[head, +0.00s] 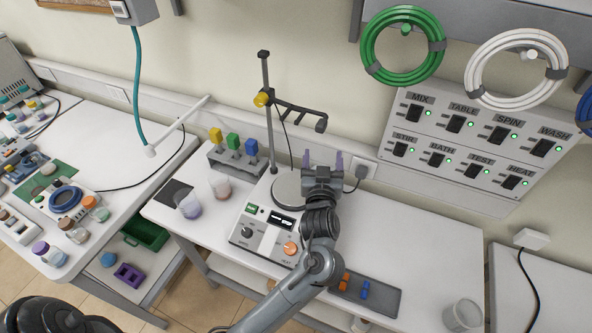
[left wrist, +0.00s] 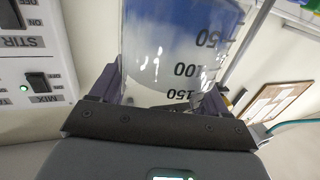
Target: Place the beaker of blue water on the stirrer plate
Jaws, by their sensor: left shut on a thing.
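A beaker with blue liquid and printed volume marks (left wrist: 178,45) sits between the fingers of my left gripper (left wrist: 165,90) in the left wrist view. The gripper is shut on it. In the head view my left gripper (head: 323,162) points toward the wall, beside the right edge of the round stirrer plate (head: 286,191). It hides the held beaker there, so I cannot tell its height above the bench. The plate's visible left part is bare. The stirrer body (head: 262,234) carries a dial and an orange knob. My right gripper is not in view.
A stand rod (head: 268,110) with a clamp arm (head: 300,112) rises behind the plate. Two other beakers (head: 188,206) (head: 219,185) stand left of the stirrer. A rack (head: 235,158) with coloured blocks is behind them. A grey tray (head: 385,304) and a clear cup (head: 463,315) lie front right.

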